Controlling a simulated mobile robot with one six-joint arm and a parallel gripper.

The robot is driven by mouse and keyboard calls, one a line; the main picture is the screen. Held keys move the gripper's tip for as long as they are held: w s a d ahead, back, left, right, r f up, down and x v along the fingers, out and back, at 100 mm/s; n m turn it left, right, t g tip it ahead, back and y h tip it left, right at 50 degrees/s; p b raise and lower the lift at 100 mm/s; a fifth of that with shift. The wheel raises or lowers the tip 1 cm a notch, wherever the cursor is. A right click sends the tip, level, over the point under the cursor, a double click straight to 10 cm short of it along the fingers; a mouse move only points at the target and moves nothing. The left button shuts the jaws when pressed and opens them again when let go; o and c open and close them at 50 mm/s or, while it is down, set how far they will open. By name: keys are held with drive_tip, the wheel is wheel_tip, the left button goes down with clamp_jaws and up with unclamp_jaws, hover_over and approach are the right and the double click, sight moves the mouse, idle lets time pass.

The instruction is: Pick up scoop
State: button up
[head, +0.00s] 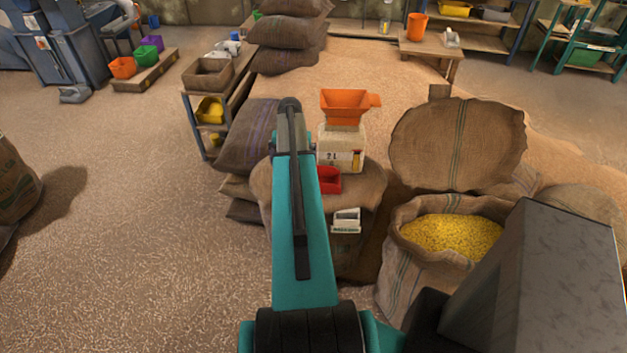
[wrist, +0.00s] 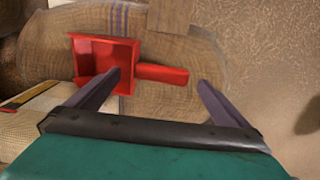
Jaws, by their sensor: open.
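A red scoop (head: 328,181) lies on top of a stuffed burlap sack (head: 362,192), just below a box in the head view. In the wrist view the red scoop (wrist: 112,52) shows its open pan at left and its handle pointing right. My gripper (wrist: 160,78) is open and empty, its two purple fingers spread on either side of the handle in the picture. The left finger overlaps the pan's edge. How far the fingertips are above the handle I cannot tell. In the head view my arm hides the gripper and the handle.
A pale box (head: 341,150) carrying an orange hopper-shaped container (head: 345,105) stands behind the scoop. An open sack of yellow grain (head: 452,237) stands at right.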

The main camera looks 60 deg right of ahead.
drive_tip(key=shift+a+f+p, duration=0.1)
drive_tip(key=shift+f+p, duration=0.65)
drive_tip(key=shift+f, duration=1.25)
drive_tip(key=c, duration=1.2)
drive_tip(key=shift+r, duration=0.1)
